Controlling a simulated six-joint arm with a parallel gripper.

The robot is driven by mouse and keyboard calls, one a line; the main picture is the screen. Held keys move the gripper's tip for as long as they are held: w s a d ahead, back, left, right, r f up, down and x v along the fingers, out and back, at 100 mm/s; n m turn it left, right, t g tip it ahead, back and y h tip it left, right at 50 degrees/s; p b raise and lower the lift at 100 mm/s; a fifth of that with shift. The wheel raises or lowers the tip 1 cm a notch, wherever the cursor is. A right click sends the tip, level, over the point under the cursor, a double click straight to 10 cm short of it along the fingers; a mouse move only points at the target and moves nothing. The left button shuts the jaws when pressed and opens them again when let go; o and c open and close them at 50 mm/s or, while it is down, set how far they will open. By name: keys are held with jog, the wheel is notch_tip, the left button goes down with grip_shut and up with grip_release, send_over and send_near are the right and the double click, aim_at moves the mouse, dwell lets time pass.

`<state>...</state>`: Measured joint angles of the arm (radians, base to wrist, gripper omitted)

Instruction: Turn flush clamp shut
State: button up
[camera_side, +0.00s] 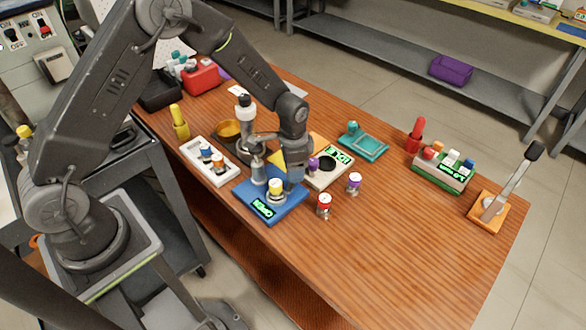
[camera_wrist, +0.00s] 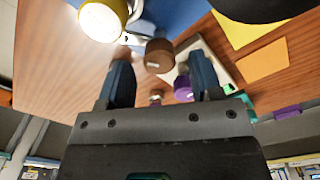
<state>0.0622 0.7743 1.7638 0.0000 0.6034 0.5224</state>
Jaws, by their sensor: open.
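A blue unit (camera_side: 262,213) with a green-lit display sits on the wooden table in the side view. It bears a yellow-topped round part (camera_side: 275,185) and an upright grey metal cylinder (camera_side: 258,171). My gripper (camera_side: 283,178) hangs low over this unit, and its fingertips are partly hidden. In the wrist view my gripper (camera_wrist: 159,62) has its fingers apart. A brown round knob (camera_wrist: 159,50) on a metal piece shows between the fingertips; I cannot tell whether they touch it. A bright yellow cap (camera_wrist: 103,18) is up and to the left. I cannot tell which part is the flush clamp.
A white tray with vials (camera_side: 196,151) is left of the blue unit. A cream unit (camera_side: 322,181) with a display is close on the right. Red-banded (camera_side: 324,205) and purple-capped (camera_side: 354,183) vials stand nearby. The table's front right is clear.

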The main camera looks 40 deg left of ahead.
notch_tip(320, 180, up, 12)
jog(key=shift+r, duration=0.15)
dwell(0.4)
notch_tip(320, 180, down, 14)
jog(key=n, duration=1)
jog(key=shift+n, duration=0.4)
jog(key=shift+c, duration=0.2)
jog(key=c, duration=0.9)
